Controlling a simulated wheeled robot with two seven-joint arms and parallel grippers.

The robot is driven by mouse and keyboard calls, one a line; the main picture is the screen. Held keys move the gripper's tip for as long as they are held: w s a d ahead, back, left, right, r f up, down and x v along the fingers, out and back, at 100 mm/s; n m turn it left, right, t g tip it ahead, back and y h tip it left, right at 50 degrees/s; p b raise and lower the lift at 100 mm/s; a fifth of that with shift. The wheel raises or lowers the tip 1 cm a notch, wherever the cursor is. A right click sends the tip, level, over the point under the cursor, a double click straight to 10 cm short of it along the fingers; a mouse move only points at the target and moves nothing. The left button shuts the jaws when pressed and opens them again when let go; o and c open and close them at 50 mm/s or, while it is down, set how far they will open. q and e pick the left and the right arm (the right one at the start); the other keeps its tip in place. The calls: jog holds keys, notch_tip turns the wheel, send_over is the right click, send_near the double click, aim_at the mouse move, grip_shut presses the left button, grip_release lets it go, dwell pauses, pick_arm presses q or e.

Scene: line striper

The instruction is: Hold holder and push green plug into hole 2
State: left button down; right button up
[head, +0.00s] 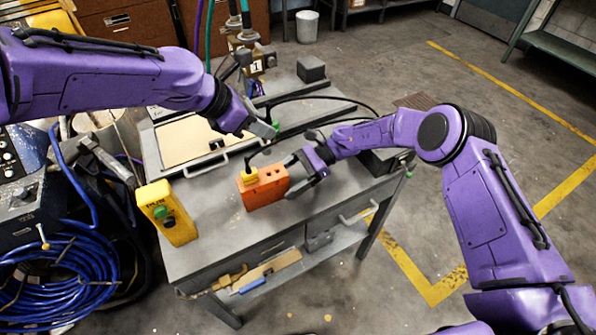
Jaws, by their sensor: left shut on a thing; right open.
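The orange holder (268,191) stands on the grey workbench (215,225). A yellow plug (250,176) with a black cable sits in its left end, and dark holes show in its top to the right. My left gripper (265,128) is above and behind the holder, shut on the green plug (276,126), of which only a small part shows. The plug is apart from the holder. My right gripper (293,177) is open at the holder's right end, close to it; I cannot tell whether it touches. The hole numbers are too small to read.
A yellow box (168,213) with a green button stands at the bench's left front. A beige panel (190,140) lies at the back left. Black cables (330,99) loop behind the holder. A dark block (311,69) stands at the back. The bench's front is clear.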

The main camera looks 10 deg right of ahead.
jog(key=x, duration=0.4)
pick_arm(q)
jog(key=shift+f, duration=0.1)
pick_arm(e)
jog(key=c, duration=1.4)
pick_arm(q)
notch_tip(320, 180, down, 3)
jog(key=shift+a+f+h, duration=0.1)
jog(key=shift+h, duration=0.2)
jog(key=f, duration=0.1)
pick_arm(e)
jog(key=shift+w, duration=0.1)
pick_arm(q)
send_over(266, 175)
jog(key=shift+f, duration=2.55)
